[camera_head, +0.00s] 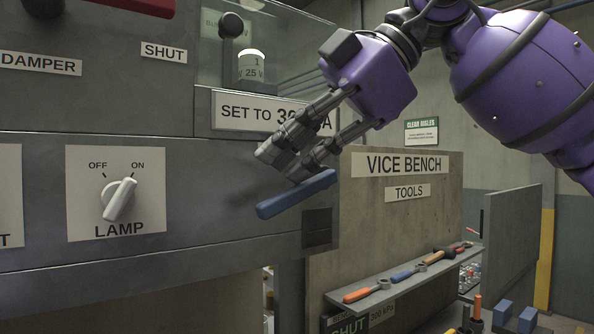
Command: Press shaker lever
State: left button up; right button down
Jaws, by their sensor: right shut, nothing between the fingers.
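A blue bar-shaped lever (296,194) sticks out at the right end of the grey panel, its right end higher than its left. No shaker label shows near it. My right gripper (284,161) comes in from the upper right, purple with grey fingers. It is shut and empty, with its fingertips just above the lever in the picture. I cannot tell whether they touch it. My left gripper is not in view.
A lamp knob (119,199) sits on the panel to the left. A "SET TO" sign (245,111), partly hidden by my fingers, is behind the gripper. At the right stands the vice bench board (400,220) with a tool shelf (405,278).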

aim_at(292, 191)
jog(key=shift+r, duration=1.55)
jog(key=shift+d, duration=0.1)
notch_tip(292, 191, up, 5)
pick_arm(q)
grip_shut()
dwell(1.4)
